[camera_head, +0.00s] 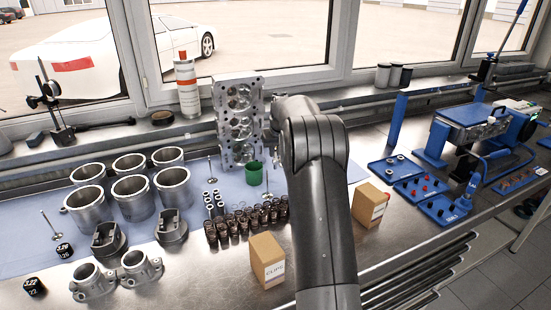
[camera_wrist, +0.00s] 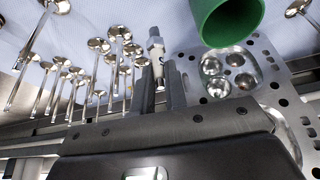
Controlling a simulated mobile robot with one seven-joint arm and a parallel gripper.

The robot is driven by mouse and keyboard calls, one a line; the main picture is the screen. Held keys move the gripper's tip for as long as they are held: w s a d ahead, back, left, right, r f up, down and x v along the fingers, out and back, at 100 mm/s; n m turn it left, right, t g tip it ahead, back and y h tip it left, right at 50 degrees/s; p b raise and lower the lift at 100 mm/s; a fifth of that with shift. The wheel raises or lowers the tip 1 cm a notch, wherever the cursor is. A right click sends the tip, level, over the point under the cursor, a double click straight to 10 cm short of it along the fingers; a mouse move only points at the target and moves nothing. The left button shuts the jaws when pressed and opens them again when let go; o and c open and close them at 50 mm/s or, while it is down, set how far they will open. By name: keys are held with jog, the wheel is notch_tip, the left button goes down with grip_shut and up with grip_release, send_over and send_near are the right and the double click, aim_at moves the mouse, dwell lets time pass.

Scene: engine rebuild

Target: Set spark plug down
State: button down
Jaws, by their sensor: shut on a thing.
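A spark plug (camera_wrist: 156,48), with a white body and metal ends, is in the wrist view at the top middle. My gripper (camera_wrist: 162,80) is shut on its lower end, and the plug sticks out past the dark fingers. In the head view my arm hides the gripper and the plug. A green cup (camera_wrist: 226,18) is just right of the plug in the wrist view, apart from it. It also stands in front of the cylinder head in the head view (camera_head: 254,174).
The cylinder head (camera_head: 239,125) leans upright at the back; in the wrist view it lies right of my gripper (camera_wrist: 285,85). Several valves (camera_wrist: 97,45) are left of the plug. Cylinder liners (camera_head: 131,196), springs (camera_head: 247,222) and a cardboard box (camera_head: 268,260) crowd the bench.

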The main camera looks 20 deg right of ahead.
aim_at(276, 155)
jog(key=shift+f, duration=1.5)
jog(key=shift+f, duration=0.1)
jog(key=c, duration=1.5)
grip_release()
jog(key=shift+o, duration=0.2)
